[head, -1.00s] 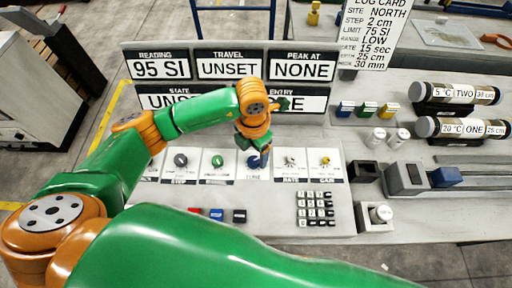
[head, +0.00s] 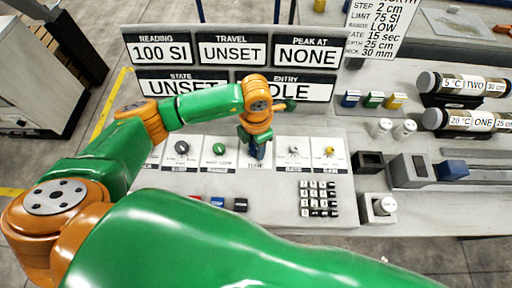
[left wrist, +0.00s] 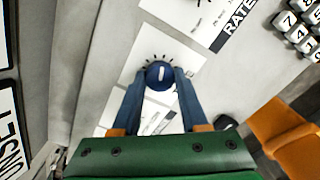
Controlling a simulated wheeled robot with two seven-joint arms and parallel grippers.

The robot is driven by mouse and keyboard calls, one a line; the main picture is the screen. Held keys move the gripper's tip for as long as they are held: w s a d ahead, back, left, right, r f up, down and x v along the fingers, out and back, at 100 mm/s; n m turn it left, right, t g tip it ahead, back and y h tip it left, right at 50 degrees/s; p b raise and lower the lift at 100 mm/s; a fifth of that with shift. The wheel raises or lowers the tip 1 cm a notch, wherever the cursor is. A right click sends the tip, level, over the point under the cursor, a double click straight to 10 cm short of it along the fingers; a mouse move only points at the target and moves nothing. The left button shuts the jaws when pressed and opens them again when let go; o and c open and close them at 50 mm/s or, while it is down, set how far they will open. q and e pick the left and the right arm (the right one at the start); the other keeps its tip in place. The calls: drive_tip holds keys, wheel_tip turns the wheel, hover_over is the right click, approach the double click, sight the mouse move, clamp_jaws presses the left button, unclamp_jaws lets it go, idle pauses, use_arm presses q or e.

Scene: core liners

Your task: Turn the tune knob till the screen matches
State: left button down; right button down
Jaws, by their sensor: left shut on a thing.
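The blue tune knob (left wrist: 160,73) has a white pointer line and sits on a white dial label in the left wrist view. My left gripper (left wrist: 160,85) is shut on it, one blue finger on each side. In the head view my left gripper (head: 256,150) points down at the panel and hides most of the knob. The reading screen (head: 160,50) shows 100 SI. The travel screen (head: 232,49) shows UNSET and the peak screen (head: 306,53) shows NONE. The state screen (head: 180,84) and entry screen (head: 310,88) are partly covered by my arm. My right gripper is not in view.
Grey (head: 181,147), green (head: 219,149) and yellow (head: 329,151) knobs flank the tune knob. A keypad (head: 319,198) lies at the front. The log card (head: 376,28) lists LIMIT 75 SI. Labelled core tubes (head: 462,84) lie at the right.

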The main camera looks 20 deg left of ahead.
use_arm(q)
drive_tip(key=shift+f+m+b, duration=0.35)
drive_tip(key=shift+m+b, duration=0.05)
drive_tip(key=shift+m, duration=0.2)
drive_tip(key=shift+r, duration=0.2)
drive_tip(key=shift+r+m, duration=0.15)
drive_tip(key=shift+m, duration=0.15)
drive_tip(key=shift+c, duration=2.2)
unclamp_jaws()
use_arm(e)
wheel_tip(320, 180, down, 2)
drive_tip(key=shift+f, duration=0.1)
use_arm(q)
wheel_tip(320, 180, up, 7)
drive_tip(key=shift+f+b, duration=0.1)
drive_tip(key=shift+b, duration=0.7)
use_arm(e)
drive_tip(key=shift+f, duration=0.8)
